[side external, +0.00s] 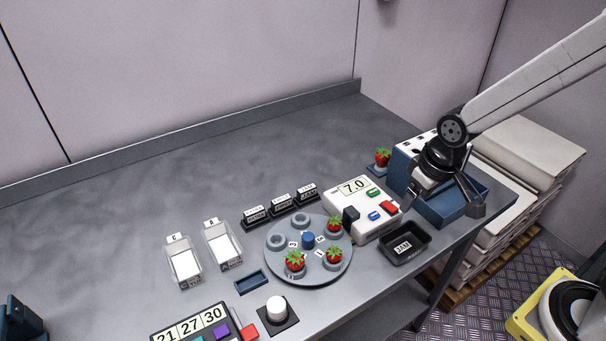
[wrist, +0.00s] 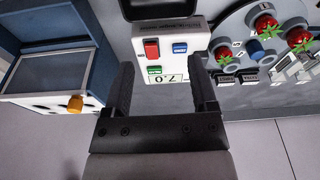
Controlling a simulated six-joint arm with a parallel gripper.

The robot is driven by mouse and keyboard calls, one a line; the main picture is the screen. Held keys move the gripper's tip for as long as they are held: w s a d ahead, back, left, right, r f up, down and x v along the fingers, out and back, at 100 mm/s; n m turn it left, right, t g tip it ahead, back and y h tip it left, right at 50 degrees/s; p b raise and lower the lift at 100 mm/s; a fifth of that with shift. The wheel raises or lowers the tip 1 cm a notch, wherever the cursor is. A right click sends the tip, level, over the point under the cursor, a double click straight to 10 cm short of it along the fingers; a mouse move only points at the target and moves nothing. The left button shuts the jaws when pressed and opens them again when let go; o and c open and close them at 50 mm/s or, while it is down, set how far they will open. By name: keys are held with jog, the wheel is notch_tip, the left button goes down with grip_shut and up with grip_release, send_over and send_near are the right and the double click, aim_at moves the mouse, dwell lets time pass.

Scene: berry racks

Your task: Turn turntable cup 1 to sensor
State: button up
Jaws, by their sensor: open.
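The grey round turntable (side external: 277,262) carries a ring of cups around a blue centre knob (side external: 308,240). Red strawberries sit in the front-left cup (side external: 295,263), the front-right cup (side external: 333,258) and the back-right cup (side external: 334,225); other cups look empty. The cup numbers are too small to read surely. The white sensor unit (side external: 371,224), display 7.0, has a black block (side external: 350,214) at the turntable's right edge. My gripper (side external: 442,204) is open and empty, right of the unit, over the blue box. The wrist view shows my gripper (wrist: 160,62) and part of the turntable (wrist: 232,27).
A black tray (side external: 404,243) stands between turntable and blue box (side external: 428,209). Another strawberry (side external: 382,157) sits behind. Black labelled blocks (side external: 281,201), clear trays A (side external: 222,246) and C (side external: 184,264), a white button (side external: 277,307) and a number panel (side external: 190,329) surround the turntable.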

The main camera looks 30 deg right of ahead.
jog(key=w+a+n+g, duration=0.1)
jog(key=w+a, duration=0.6)
jog(key=a, duration=0.2)
jog(key=n+g, duration=0.1)
jog(key=n, duration=0.1)
send_over(308, 236)
notch_tip(308, 236, down, 3)
jog(key=shift+r, duration=0.1)
jog(key=shift+f, duration=3.9)
grip_shut()
